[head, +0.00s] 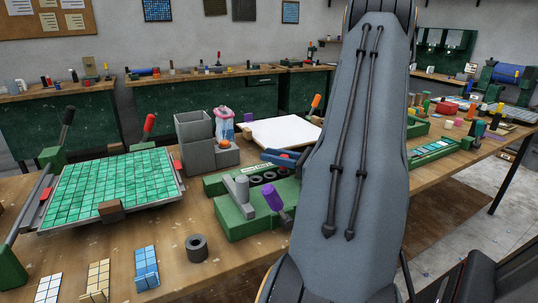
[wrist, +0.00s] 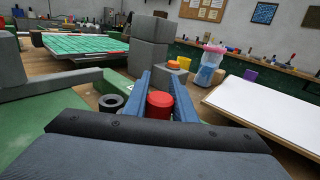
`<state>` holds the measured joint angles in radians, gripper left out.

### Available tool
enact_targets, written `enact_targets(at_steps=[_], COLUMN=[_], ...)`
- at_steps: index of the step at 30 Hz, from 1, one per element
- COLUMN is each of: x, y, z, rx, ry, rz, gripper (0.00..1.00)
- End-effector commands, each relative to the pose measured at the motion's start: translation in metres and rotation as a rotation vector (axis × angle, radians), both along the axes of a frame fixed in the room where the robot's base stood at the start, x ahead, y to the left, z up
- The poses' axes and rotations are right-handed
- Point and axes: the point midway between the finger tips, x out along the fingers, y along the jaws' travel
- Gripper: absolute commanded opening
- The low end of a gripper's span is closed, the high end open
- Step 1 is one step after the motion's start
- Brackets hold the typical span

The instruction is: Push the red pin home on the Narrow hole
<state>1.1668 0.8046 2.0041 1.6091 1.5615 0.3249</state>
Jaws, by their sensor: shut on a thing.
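My gripper (wrist: 162,82) has its blue fingers closed around the red pin (wrist: 160,104), whose round top shows between them in the wrist view. In the head view my gripper (head: 287,158) is low over the back right of the green fixture (head: 236,228). The fixture carries a row of dark ring-shaped holes (head: 256,180). One dark ring (wrist: 111,103) shows just left of the fingers in the wrist view. The pin's lower end and the hole under it are hidden, so I cannot tell how deep it sits or which hole is the Narrow one.
A purple-handled lever (head: 273,197) stands at the fixture's front. Grey blocks (head: 194,130) and a clear jar (head: 224,124) stand behind it. A white board (head: 280,131) lies behind my gripper. A green tile sheet (head: 105,188) is at left; a loose black ring (head: 197,248) lies in front.

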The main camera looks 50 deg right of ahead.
Motion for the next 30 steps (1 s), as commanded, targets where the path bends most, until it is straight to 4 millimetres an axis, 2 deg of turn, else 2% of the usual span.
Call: enact_targets(at_steps=[1,19,30], x=[-0.002,-0.003,-0.001], y=[0.007,0.017,0.02], z=[-0.014,0.016,0.02], rx=[0.03,0.011,0.005], ry=[0.017,0.013,0.009], rz=[0.002,-0.003,0.002], gripper=[0.0,0.0,0.0])
